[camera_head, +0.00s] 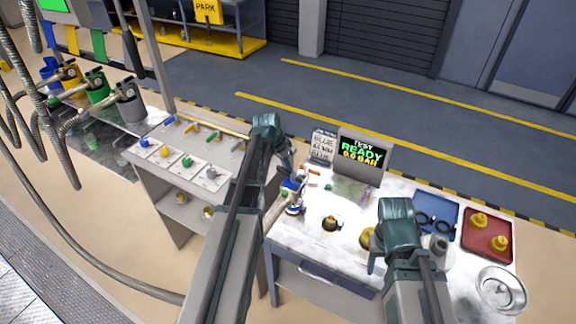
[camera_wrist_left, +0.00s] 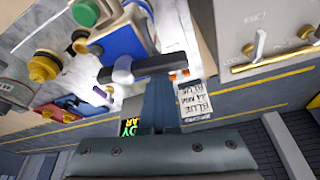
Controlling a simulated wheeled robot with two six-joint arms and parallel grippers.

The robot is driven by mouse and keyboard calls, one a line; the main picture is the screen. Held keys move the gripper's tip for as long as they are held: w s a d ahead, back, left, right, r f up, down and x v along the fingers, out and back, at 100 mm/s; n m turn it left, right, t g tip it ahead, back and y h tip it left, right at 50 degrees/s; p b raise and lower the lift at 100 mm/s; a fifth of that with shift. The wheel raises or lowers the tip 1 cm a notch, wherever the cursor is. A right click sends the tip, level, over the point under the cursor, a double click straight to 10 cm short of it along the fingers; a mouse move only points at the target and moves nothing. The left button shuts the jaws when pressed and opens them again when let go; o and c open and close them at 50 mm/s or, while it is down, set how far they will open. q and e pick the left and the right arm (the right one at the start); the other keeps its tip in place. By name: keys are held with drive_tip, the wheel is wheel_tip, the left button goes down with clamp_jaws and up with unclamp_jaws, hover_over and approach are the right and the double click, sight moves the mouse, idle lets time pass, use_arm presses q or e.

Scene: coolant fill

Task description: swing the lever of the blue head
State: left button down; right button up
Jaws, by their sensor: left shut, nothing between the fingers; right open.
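The blue head (camera_head: 292,184) stands at the left end of the white worktable in the head view. In the left wrist view the blue head (camera_wrist_left: 125,42) is close, with a green round cap on it. A dark bar (camera_wrist_left: 150,67) with a grey knob crosses it; I cannot tell for sure that this is its lever. My left gripper (camera_head: 289,172) is shut and empty, right beside the blue head. In the left wrist view its fingers (camera_wrist_left: 160,95) reach up to the dark bar; contact is unclear. My right gripper (camera_head: 374,262) is open over the worktable's front part.
A test display (camera_head: 361,152) reading READY and a sign (camera_head: 322,146) stand behind the blue head. A brass part (camera_head: 332,223), a blue tray (camera_head: 455,221), a red tray (camera_head: 469,244) and a round metal dish (camera_head: 501,290) are to the right. A shelf stand (camera_head: 150,136) with colored handles is left.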

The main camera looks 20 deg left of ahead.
use_arm(q)
wheel_tip(320, 180, up, 9)
drive_tip(key=p, duration=0.9)
drive_tip(key=shift+w+r, duration=0.2)
drive_tip(key=shift+w, duration=0.15)
drive_tip(key=shift+d, duration=0.1)
